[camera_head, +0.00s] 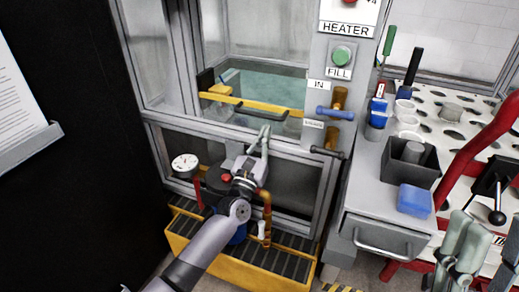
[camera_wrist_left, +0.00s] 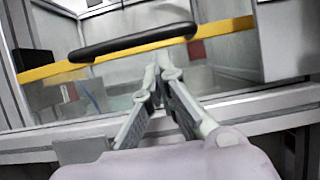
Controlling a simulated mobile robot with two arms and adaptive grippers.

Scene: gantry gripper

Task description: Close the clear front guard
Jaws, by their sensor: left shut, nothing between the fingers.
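The clear front guard shows as a see-through pane with a yellow bar (camera_head: 232,99) across the machine's window opening. In the left wrist view the yellow bar (camera_wrist_left: 235,27) carries a long black handle (camera_wrist_left: 130,42). My left gripper (camera_head: 265,131) is shut and empty, at the sill just below the bar in the head view. In the left wrist view its fingertips (camera_wrist_left: 158,62) point up toward the handle's right part; I cannot tell whether they touch. My right gripper (camera_head: 466,243) is at the lower right, far from the guard; its jaw state is unclear.
A post with a green FILL button (camera_head: 342,56) and blue-handled valve (camera_head: 337,112) stands right of the window. A gauge (camera_head: 185,164) and yellow-edged grating (camera_head: 245,270) lie below. A grey drawer cabinet (camera_head: 375,210) and a perforated table (camera_head: 452,125) with cups are at right.

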